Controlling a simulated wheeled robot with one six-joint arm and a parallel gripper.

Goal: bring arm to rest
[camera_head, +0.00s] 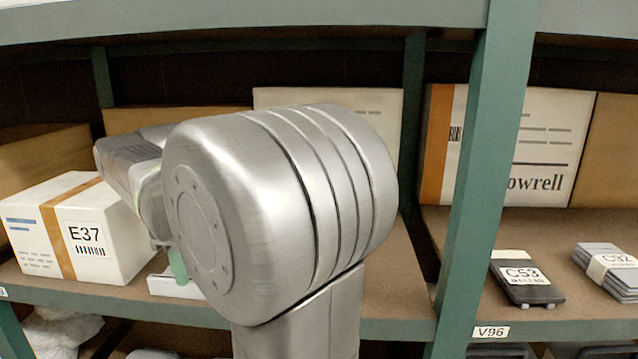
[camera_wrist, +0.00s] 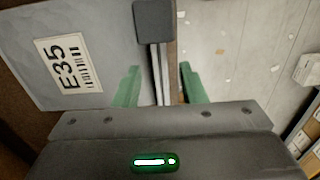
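My arm covers the middle of the head view, its large silver joint in front of the shelf. My gripper (camera_wrist: 160,84) shows in the wrist view with its two green fingers apart. A dark pad and thin metal rods show between and beyond the fingers; I cannot tell what they belong to. No thing is clearly held. A grey package labelled E35 (camera_wrist: 105,35) lies beyond the left finger; I cannot tell whether they touch. In the head view, most of my gripper is hidden behind the arm, with a bit of green showing near the shelf edge.
A white box labelled E37 (camera_head: 85,228) stands left of my arm. A green rack post (camera_head: 480,190) rises to its right. Items labelled C53 (camera_head: 524,277) and C32 (camera_head: 610,268) lie beyond it. Pale floor (camera_wrist: 235,50) with scraps shows in the wrist view.

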